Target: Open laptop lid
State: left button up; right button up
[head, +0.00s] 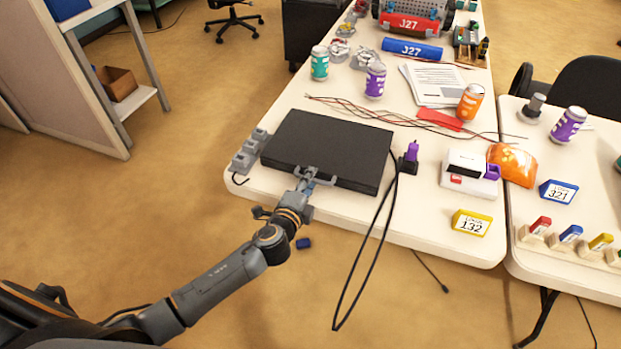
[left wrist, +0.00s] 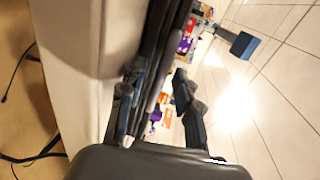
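The black laptop (head: 328,146) lies flat on the white table, its lid down. My left gripper (head: 312,177) is at the middle of the laptop's near edge, reaching it from the front. In the left wrist view the gripper (left wrist: 160,105) has its two fingers spread apart, and the laptop's dark edge (left wrist: 165,35) runs up ahead of them. Whether a fingertip touches the lid cannot be told. My right gripper is in neither view.
Grey blocks (head: 248,152) stand close to the laptop's left side. A white-and-black box (head: 468,174) and a yellow sign (head: 472,223) stand further right.

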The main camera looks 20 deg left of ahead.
pick_arm(q)
jog(key=shift+w+f, duration=0.1)
jog(key=shift+w, duration=0.5)
jog(key=shift+s, duration=0.1)
grip_shut()
jog(key=shift+f, duration=0.1)
